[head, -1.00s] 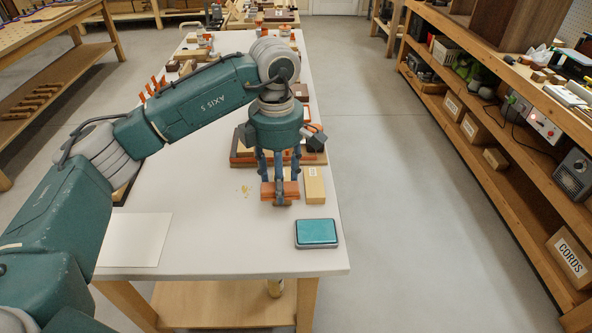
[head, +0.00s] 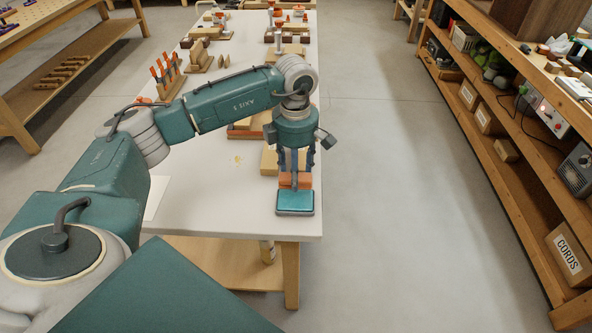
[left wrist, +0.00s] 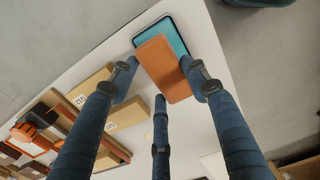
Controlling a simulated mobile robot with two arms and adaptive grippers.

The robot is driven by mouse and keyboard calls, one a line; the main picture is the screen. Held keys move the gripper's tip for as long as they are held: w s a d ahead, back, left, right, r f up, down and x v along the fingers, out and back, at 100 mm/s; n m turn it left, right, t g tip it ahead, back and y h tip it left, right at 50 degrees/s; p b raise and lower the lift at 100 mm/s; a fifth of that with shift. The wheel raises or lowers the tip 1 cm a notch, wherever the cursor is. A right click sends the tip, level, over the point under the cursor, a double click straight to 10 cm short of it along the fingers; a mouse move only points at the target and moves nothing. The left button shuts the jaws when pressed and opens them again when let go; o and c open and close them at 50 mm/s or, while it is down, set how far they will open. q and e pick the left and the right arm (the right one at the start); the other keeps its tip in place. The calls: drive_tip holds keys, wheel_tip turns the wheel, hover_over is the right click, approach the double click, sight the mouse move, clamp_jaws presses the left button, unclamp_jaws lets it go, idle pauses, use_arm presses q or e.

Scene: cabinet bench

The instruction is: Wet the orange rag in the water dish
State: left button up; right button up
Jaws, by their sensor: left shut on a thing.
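The orange rag (head: 302,181) is a folded block held between the fingers of my left gripper (head: 295,173). The gripper points down and is shut on the rag. The rag also shows in the left wrist view (left wrist: 164,70), where it overlaps much of the water dish (left wrist: 172,34). In the head view the teal water dish (head: 295,203) sits at the table's near right corner, with the rag just at or above its far edge. Whether the rag touches the water cannot be told. My right gripper is not in view.
The white table (head: 215,215) ends close by the dish on its near and right sides. Tan boxes (head: 268,160) stand just behind the gripper. A rack of orange-handled tools (head: 165,80) is farther back left. A long shelf (head: 500,140) runs along the right, across open floor.

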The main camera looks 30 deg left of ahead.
sight(296, 197)
use_arm(q)
wheel_tip(296, 197, down, 4)
drive_tip(key=shift+r+b, duration=0.1)
drive_tip(key=shift+b, duration=1.1)
drive_tip(key=shift+f+b, duration=0.6)
drive_tip(key=shift+f, duration=0.25)
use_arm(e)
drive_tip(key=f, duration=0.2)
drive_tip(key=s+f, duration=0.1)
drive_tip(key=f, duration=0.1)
use_arm(q)
drive_tip(key=shift+f, duration=0.1)
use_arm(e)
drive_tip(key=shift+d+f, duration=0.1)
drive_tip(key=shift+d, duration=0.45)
use_arm(q)
drive_tip(key=shift+f+b, duration=0.4)
drive_tip(key=shift+f, duration=0.05)
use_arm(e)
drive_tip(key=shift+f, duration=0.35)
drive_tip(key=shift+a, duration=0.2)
